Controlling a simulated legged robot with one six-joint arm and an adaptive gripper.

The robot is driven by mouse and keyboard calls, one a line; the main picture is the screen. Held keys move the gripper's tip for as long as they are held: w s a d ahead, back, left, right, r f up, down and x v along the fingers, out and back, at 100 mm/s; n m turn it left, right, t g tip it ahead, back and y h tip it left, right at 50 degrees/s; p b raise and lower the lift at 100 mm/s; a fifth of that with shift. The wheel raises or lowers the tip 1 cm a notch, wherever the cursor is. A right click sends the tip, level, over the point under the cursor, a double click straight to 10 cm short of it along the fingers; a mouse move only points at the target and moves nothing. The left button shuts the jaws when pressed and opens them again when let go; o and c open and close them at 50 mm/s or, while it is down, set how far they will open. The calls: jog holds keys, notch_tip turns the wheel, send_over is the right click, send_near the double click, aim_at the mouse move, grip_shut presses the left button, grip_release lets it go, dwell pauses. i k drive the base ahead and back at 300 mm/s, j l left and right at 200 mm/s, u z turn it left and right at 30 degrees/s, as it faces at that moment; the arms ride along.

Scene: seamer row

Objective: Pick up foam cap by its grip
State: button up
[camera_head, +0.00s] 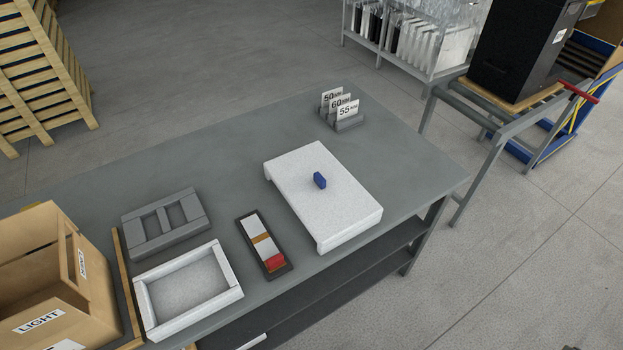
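The foam cap (320,208) is a white, speckled slab with turned-down edges. It lies on the right part of the grey table (395,165), near the front edge. Its grip (320,180) is a small blue upright tab near the middle of its top. Nothing touches the cap or the grip. My gripper is not in this view.
Left of the cap lie a dark tray (286,268) with white and red pieces, a white open foam frame (153,313) and a grey slotted frame (138,241). A cardboard box (97,292) stands far left. A card holder (350,123) stands behind the cap.

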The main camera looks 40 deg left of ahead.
aim_at(332, 204)
jog(key=i+u, duration=0.2)
jog(key=u, duration=0.25)
jog(key=i+u, duration=0.2)
jog(key=u, duration=0.3)
jog(key=i+l+u, duration=0.1)
jog(key=u, duration=0.35)
jog(key=i+u, duration=0.2)
jog(key=u, duration=0.15)
jog(key=i+l+u, duration=0.15)
jog(key=u, duration=0.25)
jog(key=i+l+u, duration=0.2)
jog(key=u, duration=0.15)
jog(key=i, duration=0.05)
